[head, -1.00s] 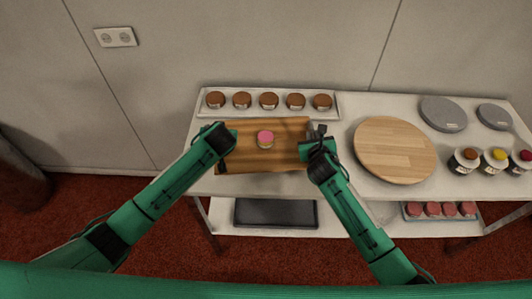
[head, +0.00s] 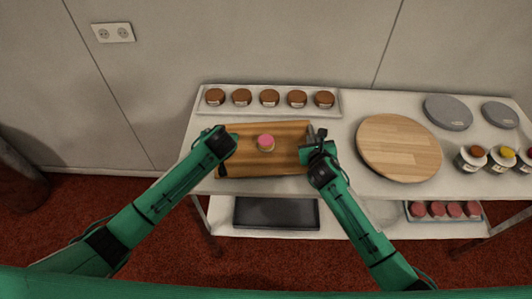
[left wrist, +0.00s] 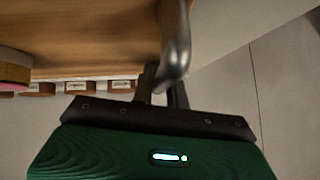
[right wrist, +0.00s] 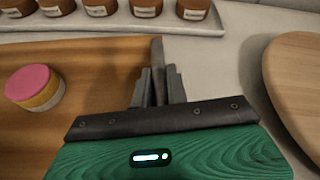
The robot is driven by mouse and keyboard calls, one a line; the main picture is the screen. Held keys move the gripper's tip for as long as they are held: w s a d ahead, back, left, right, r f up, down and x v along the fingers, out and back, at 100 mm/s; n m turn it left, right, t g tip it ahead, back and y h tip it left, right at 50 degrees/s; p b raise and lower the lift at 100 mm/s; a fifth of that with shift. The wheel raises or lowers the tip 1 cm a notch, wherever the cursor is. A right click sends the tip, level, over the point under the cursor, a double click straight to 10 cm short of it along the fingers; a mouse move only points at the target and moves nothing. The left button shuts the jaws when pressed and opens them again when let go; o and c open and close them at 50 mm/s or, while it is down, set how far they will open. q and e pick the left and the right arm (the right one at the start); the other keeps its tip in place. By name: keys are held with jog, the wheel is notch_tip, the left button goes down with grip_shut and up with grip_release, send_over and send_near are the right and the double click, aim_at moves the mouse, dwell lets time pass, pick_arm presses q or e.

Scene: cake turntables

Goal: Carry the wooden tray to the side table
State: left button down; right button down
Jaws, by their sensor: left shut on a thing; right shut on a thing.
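The wooden tray (head: 285,163) is a flat brown board at the left part of the white table, with one small pink-topped round cake (head: 265,142) on it. My left gripper (head: 228,140) is shut on the tray's left end; the left wrist view shows a metal handle (left wrist: 175,45) at the fingers. My right gripper (head: 316,137) is shut on the tray's right end, and its fingers straddle the handle (right wrist: 158,70) in the right wrist view. The tray looks about level. I cannot tell whether it is clear of the tabletop. No separate side table is identifiable.
A white tray (head: 334,111) of several brown jars stands just behind the wooden tray. A round wooden board (head: 400,148) is close to its right, with grey discs (head: 447,112) and jars beyond. The lower shelf holds a dark tray (head: 276,212). Red floor lies in front.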

pick_arm(q)
jog(key=shift+f+b, duration=0.4)
jog(key=shift+f, duration=0.1)
pick_arm(e)
jog(key=shift+f, duration=0.55)
pick_arm(q)
jog(key=c, duration=1.8)
grip_release()
jog(key=shift+f, duration=0.15)
pick_arm(e)
jog(key=c, duration=1.8)
grip_release()
jog(key=shift+f, duration=0.15)
pick_arm(q)
jog(key=o, duration=0.4)
pick_arm(e)
jog(key=o, duration=0.4)
pick_arm(q)
jog(key=v, duration=1.2)
pick_arm(e)
jog(key=v, duration=1.2)
pick_arm(q)
jog(key=shift+d, duration=0.1)
